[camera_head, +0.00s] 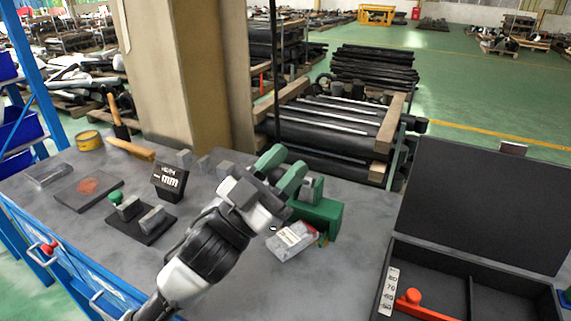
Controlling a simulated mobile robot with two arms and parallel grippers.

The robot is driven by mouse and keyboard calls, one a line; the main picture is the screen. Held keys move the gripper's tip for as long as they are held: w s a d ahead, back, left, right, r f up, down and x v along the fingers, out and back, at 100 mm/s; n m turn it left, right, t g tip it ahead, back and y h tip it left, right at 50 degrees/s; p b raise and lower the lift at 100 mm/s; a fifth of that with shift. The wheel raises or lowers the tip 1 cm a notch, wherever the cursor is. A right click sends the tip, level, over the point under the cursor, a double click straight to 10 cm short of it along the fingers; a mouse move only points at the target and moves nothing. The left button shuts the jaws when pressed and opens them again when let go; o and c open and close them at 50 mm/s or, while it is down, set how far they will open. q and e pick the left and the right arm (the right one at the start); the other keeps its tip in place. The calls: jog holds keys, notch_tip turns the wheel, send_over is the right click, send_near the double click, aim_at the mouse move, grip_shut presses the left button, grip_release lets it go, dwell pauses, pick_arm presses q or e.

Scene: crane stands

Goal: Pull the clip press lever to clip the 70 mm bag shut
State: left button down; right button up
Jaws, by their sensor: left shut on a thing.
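The clip press (322,215) is a green body with a grey block on top, on the grey table right of the middle. My left gripper (282,169) reaches over the press from the lower left. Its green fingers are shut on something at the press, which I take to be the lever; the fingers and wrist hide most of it. A clear bag (291,240) with a white label lies at the near side of the press, its red-marked end against or just beside the press. I cannot tell whether a clip is on it. My right gripper is not in view.
A black height display (170,181) and a dark plate (143,222) with grey blocks and a green knob stand left of my arm. A mallet (130,149) and a yellow tin (89,140) lie further back. An open black case (480,261) holds an orange tool at right.

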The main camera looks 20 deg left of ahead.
pick_arm(q)
jog(key=c, duration=0.8)
grip_release()
jog(key=shift+s, duration=0.15)
jog(key=b+v, duration=0.3)
jog(key=v, duration=0.7)
jog(key=shift+s+a+f, duration=0.2)
jog(key=shift+s+f, duration=0.05)
